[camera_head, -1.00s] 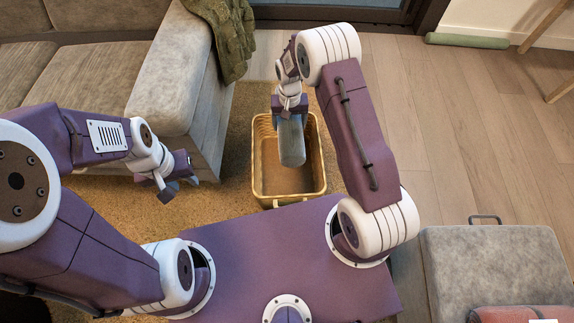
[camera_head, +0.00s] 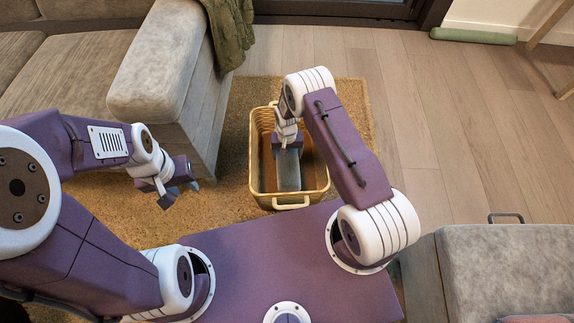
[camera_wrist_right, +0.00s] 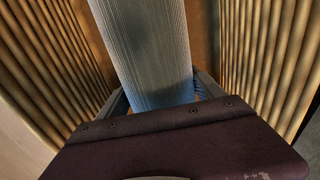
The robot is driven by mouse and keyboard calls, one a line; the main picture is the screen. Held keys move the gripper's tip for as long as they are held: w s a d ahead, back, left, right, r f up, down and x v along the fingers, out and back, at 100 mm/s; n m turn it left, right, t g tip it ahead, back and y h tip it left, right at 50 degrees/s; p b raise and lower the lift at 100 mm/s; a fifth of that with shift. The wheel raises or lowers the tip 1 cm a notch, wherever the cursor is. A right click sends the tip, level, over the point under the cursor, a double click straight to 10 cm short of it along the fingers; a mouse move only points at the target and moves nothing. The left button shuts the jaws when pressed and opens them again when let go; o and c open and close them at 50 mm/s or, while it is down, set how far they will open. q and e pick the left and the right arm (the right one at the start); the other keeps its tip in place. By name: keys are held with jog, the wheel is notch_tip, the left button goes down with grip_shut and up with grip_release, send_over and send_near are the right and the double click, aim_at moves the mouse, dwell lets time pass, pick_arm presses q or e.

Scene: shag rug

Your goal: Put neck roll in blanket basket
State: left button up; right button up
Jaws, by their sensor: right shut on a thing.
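The neck roll (camera_head: 288,172) is a grey-blue ribbed cylinder inside the blanket basket (camera_head: 258,190), a yellow-tan open basket on the rug. My right gripper (camera_head: 288,148) reaches down into the basket and is shut on the roll near its far end. In the right wrist view the roll (camera_wrist_right: 148,45) lies between the fingers of my right gripper (camera_wrist_right: 162,92), with the ribbed basket walls (camera_wrist_right: 50,60) on both sides. I cannot tell whether the roll touches the basket floor. My left gripper (camera_head: 178,190) is open and empty, left of the basket.
A grey sofa (camera_head: 160,70) with a green blanket (camera_head: 230,35) on its arm stands left of the basket. A grey ottoman (camera_head: 500,265) stands at the lower right. A green roll (camera_head: 473,36) lies by the far wall. Wood floor to the right is clear.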

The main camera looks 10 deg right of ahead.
notch_tip(320, 180, down, 6)
jog(key=b, duration=0.3)
jog(key=shift+r, duration=0.3)
jog(key=shift+f, duration=0.2)
jog(key=o, duration=1.6)
